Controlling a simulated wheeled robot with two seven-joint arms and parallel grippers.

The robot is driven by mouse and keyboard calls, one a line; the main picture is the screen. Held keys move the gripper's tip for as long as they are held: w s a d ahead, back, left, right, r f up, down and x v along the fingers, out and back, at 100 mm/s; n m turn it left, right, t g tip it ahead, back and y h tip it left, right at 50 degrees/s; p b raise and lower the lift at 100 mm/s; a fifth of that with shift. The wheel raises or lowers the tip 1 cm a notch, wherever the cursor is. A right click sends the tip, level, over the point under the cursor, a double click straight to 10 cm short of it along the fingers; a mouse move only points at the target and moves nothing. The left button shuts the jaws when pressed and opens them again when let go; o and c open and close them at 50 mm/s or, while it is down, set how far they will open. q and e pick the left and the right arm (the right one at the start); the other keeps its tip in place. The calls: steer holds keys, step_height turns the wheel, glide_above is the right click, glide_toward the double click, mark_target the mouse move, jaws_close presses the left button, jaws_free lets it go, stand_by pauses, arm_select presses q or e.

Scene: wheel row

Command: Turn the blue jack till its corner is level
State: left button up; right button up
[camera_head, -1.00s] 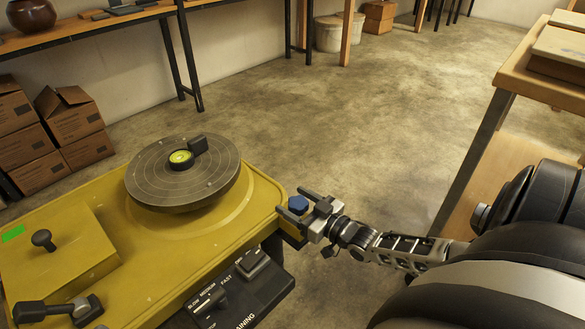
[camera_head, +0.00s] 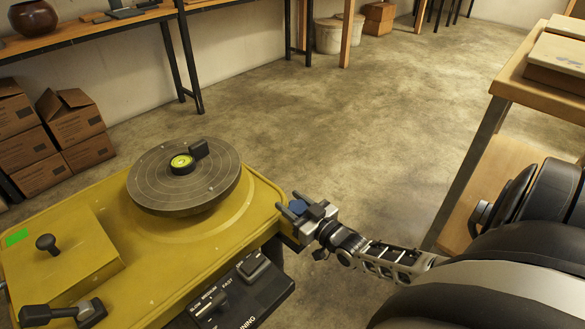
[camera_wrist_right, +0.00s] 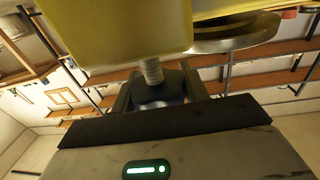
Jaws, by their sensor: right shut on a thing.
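The blue jack (camera_head: 297,206) is at the right corner of the yellow wheel body (camera_head: 150,275), mostly hidden by my right gripper (camera_head: 292,204). That gripper is shut on it, coming in from the right. In the wrist view the jack's dark knob (camera_wrist_right: 160,91) sits between the two fingers (camera_wrist_right: 156,88), under a threaded stem (camera_wrist_right: 152,70) that runs up to the yellow body. A round level (camera_head: 181,163) with a yellow-green face lies on the grey wheel head (camera_head: 160,192); its bubble is too small to read surely. My left gripper is not in view.
A black control panel (camera_head: 245,290) hangs on the wheel's front side, close to my right gripper. A wooden table (camera_head: 545,95) stands at the right. Cardboard boxes (camera_head: 60,140) stand at the left wall. The floor beyond the wheel is clear.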

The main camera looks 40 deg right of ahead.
steer(key=m+h+p, duration=0.1)
steer(key=h, duration=0.2)
steer(key=shift+r+m+p, duration=0.25)
steer(key=shift+m+p, duration=0.15)
steer(key=shift+d+f+m+h+p, duration=0.1)
steer(key=shift+d+m+h+p, duration=0.1)
steer(key=shift+m+h+p, duration=0.4)
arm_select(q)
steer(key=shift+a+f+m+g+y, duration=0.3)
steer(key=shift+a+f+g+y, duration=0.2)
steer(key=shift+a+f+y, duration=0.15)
arm_select(e)
steer(key=shift+f+g+h, duration=0.15)
steer(key=shift+g+h, duration=0.15)
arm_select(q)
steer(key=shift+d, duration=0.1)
arm_select(e)
steer(key=o, duration=1)
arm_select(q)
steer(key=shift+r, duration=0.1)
arm_select(e)
steer(key=shift+s, duration=0.1)
